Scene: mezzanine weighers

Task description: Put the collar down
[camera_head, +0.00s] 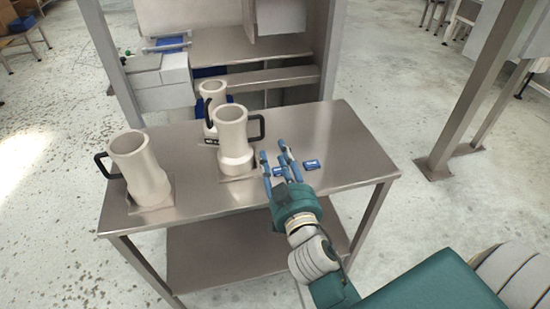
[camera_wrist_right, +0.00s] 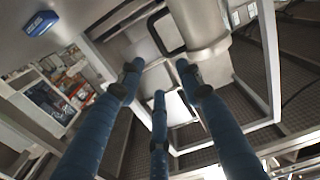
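Three pale beige collars with dark loop handles stand upright on a metal table (camera_head: 345,140). One is at the left (camera_head: 140,165), one is near the middle (camera_head: 234,138), and one is behind it (camera_head: 212,92). My right gripper (camera_head: 279,156) is over the table, just right of the middle collar, apart from it. Its blue fingers are spread with nothing between them. In the right wrist view a collar (camera_wrist_right: 203,25) with its dark handle shows beyond the open fingers (camera_wrist_right: 159,85). My left gripper is in neither view.
A small blue box (camera_head: 311,164) lies on the table right of my right gripper; a blue box (camera_wrist_right: 40,22) also shows in the right wrist view. The table's right part is clear. Metal posts (camera_head: 478,90) stand right of the table, and shelving (camera_head: 250,47) stands behind it.

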